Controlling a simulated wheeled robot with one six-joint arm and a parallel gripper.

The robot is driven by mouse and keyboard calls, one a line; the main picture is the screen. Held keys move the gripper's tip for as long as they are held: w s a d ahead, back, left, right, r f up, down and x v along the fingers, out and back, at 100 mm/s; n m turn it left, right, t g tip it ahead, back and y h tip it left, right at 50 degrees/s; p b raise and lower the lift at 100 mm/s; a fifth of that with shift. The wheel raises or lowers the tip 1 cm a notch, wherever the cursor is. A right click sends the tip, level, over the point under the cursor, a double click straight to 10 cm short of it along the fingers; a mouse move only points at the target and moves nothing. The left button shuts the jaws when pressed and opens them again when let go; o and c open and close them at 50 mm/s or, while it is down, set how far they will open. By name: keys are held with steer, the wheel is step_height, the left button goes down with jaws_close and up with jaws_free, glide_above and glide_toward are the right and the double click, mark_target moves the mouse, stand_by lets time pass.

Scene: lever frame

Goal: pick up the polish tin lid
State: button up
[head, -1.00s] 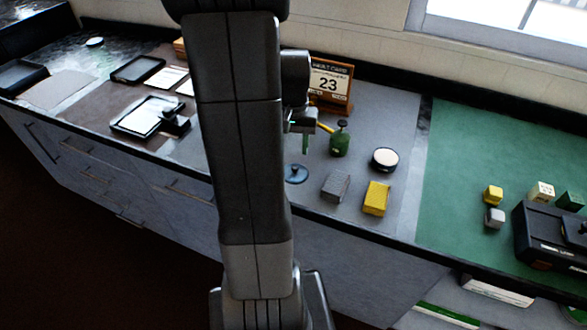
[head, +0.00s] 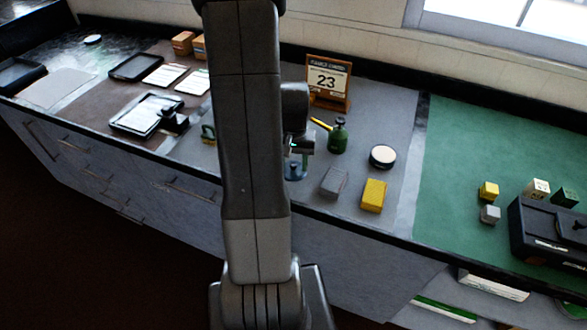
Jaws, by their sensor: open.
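The polish tin lid appears to be the small blue-grey disc with a raised knob (head: 294,174), lying flat on the grey part of the bench near its front edge. My gripper (head: 297,157) is open and points down just above the lid, overlapping its knob in the picture. I cannot tell whether the fingers are around the knob or still above it. A round dark tin with a pale top (head: 383,155) stands apart to the right.
A green oil can (head: 338,137) with a yellow spout stands close behind right. A grey block (head: 334,182) and a yellow block (head: 374,195) lie to the right. My arm hides part of the bench left of the lid.

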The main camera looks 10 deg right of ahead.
jaws_close()
steer(key=shift+r, duration=0.1)
